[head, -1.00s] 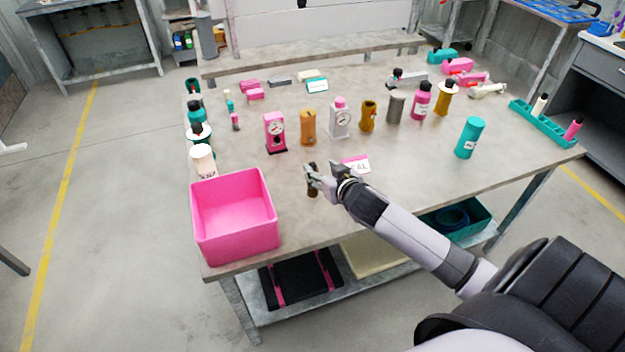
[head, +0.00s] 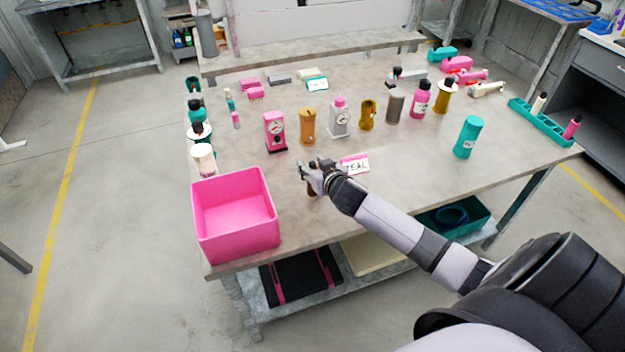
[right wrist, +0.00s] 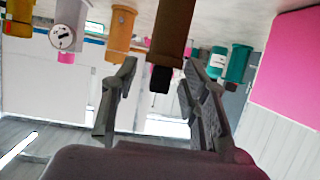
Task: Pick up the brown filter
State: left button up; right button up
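The brown filter (head: 311,190) stands on the table to the right of the pink bin, mostly hidden behind my right gripper (head: 312,172). In the right wrist view, which is upside down, the brown filter (right wrist: 172,32) is large, with a black narrower end. The fingers of my right gripper (right wrist: 160,66) are spread, one on each side of the filter's line. The right-hand finger in that view looks close to the filter; I cannot tell whether it touches. My left gripper is not in view.
A pink bin (head: 205,250) stands at the table's front left corner. A label card (head: 355,164) lies just right of my gripper. Behind stand a pink gauge unit (head: 275,132), an orange cylinder (head: 308,127) and a grey gauge unit (head: 340,119). A teal cylinder (head: 467,137) stands right.

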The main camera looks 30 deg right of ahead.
grip_shut()
dwell(0.5)
